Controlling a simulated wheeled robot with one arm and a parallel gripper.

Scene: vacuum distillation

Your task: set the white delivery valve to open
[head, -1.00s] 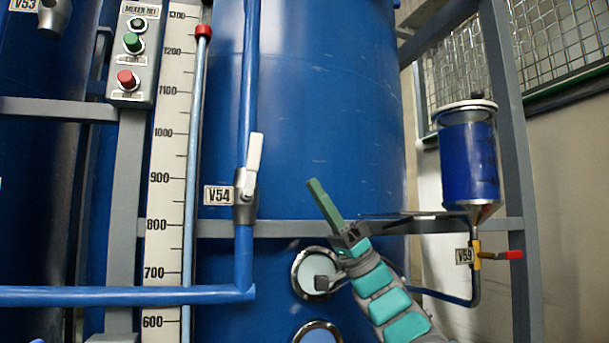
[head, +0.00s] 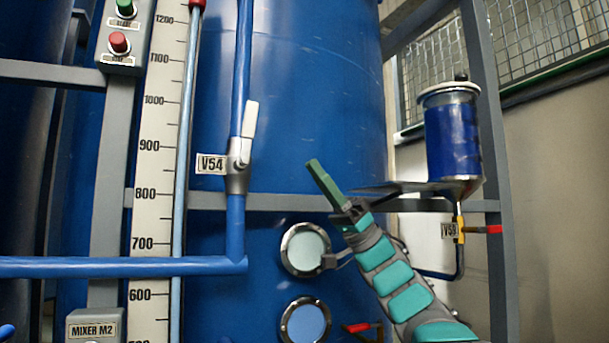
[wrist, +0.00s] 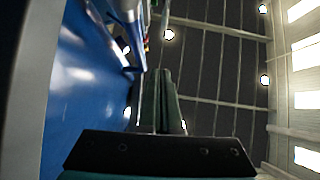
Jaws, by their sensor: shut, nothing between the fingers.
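The white-handled valve is on the vertical blue pipe, beside the label V54 (head: 211,164). Its white lever (head: 250,120) points up, nearly in line with the pipe and leaning slightly right. Its grey metal body (head: 237,180) shows below the lever. My gripper (head: 313,166) is to the right of the valve, with its green fingers together and pointing up and left. A clear gap separates it from the lever in the head view. In the wrist view the shut fingers (wrist: 160,95) hold nothing, and a pale fitting at the upper left is too unclear to name.
The large blue tank (head: 310,90) stands behind the pipe. A grey crossbar (head: 280,202) runs behind the valve. Right are a blue-filled vessel (head: 453,140) and a red-handled valve labelled V59 (head: 450,231). Round sight glasses (head: 306,250) sit below my gripper.

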